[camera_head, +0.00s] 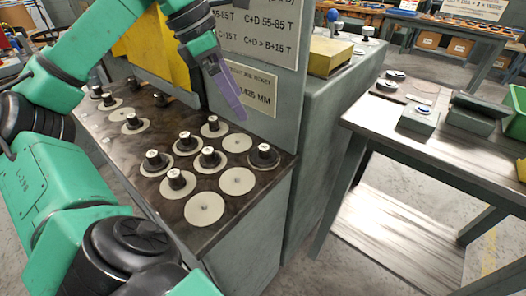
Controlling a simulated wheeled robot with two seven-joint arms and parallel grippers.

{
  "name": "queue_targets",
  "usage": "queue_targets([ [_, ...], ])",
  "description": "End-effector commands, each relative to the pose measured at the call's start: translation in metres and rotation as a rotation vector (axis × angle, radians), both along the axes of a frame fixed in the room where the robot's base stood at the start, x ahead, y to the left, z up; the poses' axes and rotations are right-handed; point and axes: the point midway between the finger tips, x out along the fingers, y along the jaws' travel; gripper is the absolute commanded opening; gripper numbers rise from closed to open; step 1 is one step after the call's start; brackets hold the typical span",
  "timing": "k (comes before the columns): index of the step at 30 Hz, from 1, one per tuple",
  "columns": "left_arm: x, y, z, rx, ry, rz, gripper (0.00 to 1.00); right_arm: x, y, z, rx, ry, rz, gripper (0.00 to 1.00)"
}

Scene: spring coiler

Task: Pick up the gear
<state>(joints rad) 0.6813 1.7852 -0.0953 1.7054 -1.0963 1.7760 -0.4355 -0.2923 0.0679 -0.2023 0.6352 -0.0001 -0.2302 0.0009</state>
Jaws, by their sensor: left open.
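Several pale round gears lie on the dark top of the spring coiler cabinet (118,160). Some have black hubs standing up, such as one gear at the back (212,127), one in the middle (208,158) and one at the right (263,156). Others are flat discs, such as the front disc (204,209). I cannot tell which gear the task means. My left gripper (228,100), with purple fingers, is open and empty. It points down in front of the sign panel and appears above the back gears, apart from them. My right gripper is not in view.
A yellow panel (158,50) and an upright sign panel (268,45) stand behind the gears. A grey table (455,160) with small blocks and discs is at the right. A yellow box (330,57) sits on a grey cabinet. Floor shows between cabinet and table.

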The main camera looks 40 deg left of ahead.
Motion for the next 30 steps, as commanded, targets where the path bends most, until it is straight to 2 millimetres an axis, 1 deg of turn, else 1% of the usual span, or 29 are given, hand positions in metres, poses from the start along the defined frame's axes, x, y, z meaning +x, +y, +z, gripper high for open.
queue_targets([
  [1,0.0,0.0,-0.01,0.001,-0.001,0.001,1.0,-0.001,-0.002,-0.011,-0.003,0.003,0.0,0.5],
  [4,0.002,-0.002,-0.018,0.001,0.001,-0.001,1.0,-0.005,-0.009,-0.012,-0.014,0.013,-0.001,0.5],
  [5,0.003,-0.003,-0.023,0.0,0.001,-0.002,1.0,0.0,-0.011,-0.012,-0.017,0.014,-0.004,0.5],
  [9,0.014,-0.012,-0.058,-0.001,0.002,-0.004,1.0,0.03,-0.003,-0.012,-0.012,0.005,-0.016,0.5],
  [12,0.022,-0.018,-0.08,-0.001,0.0,-0.004,1.0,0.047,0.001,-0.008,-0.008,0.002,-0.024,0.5],
  [17,0.029,-0.023,-0.097,0.0,0.0,-0.002,1.0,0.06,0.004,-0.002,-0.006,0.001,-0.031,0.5],
  [22,0.036,-0.033,-0.127,-0.001,0.002,-0.004,1.0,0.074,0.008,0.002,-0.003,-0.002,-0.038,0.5],
  [25,0.041,-0.036,-0.139,-0.002,0.001,-0.002,1.0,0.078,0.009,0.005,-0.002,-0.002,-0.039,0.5],
  [30,0.042,-0.037,-0.141,-0.001,-0.001,0.0,1.0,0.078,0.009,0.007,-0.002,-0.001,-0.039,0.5],
])
